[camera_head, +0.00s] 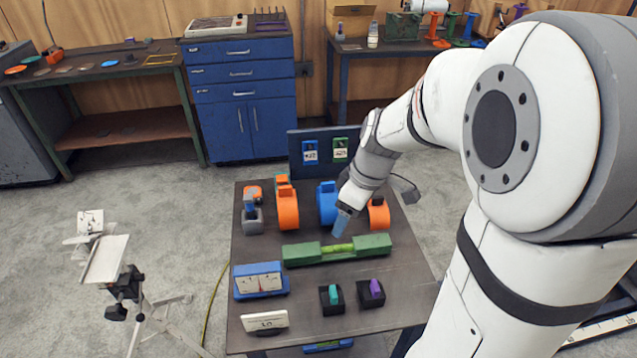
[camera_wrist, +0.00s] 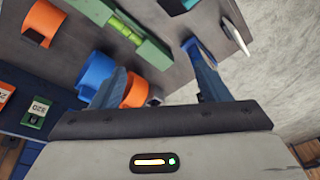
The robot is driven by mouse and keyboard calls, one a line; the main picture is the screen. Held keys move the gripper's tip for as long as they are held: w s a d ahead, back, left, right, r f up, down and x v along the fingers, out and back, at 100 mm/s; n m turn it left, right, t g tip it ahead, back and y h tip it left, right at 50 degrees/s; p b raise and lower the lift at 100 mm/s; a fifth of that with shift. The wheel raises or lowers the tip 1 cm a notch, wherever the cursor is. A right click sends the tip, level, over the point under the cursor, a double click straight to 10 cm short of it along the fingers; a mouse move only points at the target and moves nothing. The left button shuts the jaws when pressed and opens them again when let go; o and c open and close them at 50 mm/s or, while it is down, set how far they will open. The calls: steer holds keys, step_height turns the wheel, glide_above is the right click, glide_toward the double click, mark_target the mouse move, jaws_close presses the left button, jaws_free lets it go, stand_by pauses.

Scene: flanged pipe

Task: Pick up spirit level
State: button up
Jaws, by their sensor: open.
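The spirit level (camera_head: 338,249) is a long green bar with a bright yellow-green vial in its middle. It lies across the middle of the dark workbench. In the wrist view the level (camera_wrist: 128,30) runs slantwise across the top, beyond my fingertips. My gripper (camera_head: 343,222) is above the bench, just behind the level in the head view, pointing down and tilted. In the wrist view my gripper (camera_wrist: 157,58) has its two blue fingers wide apart with nothing held between them. The level is not between the fingers.
Behind the level stand orange rings (camera_head: 287,208) and a blue ring (camera_head: 327,203), close to my gripper. In front are a blue gauge box (camera_head: 260,281), two small dark boxes (camera_head: 331,297) and a white display (camera_head: 264,321). An upright panel (camera_head: 296,158) borders the bench's back.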

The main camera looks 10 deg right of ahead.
mark_target(339, 245)
steer(key=w+f+n, duration=0.2)
steer(key=w+f, duration=0.1)
steer(key=f, duration=0.2)
steer(key=w+d+f+n+y+b, duration=0.1)
steer(key=w+f+n, duration=0.2)
steer(key=f, duration=0.2)
steer(key=w+d+f+n+g+y+b, duration=0.1)
steer(key=w+f+n, duration=0.1)
steer(key=f, duration=0.3)
steer(key=shift+w+d+f+n, duration=0.25)
steer(key=shift+w+f+n, duration=0.1)
steer(key=shift+w, duration=0.1)
steer(key=shift+s+d+p+x, duration=0.15)
steer(key=shift+p+x, duration=0.4)
steer(key=shift+x, duration=1.35)
steer(key=shift+s+d+p+x, duration=0.1)
steer(key=shift+p+x, duration=0.4)
steer(key=shift+x, duration=1.45)
steer(key=shift+f, duration=0.1)
steer(key=shift+c, duration=0.6)
steer(key=c, duration=1.3)
steer(key=shift+o, duration=0.2)
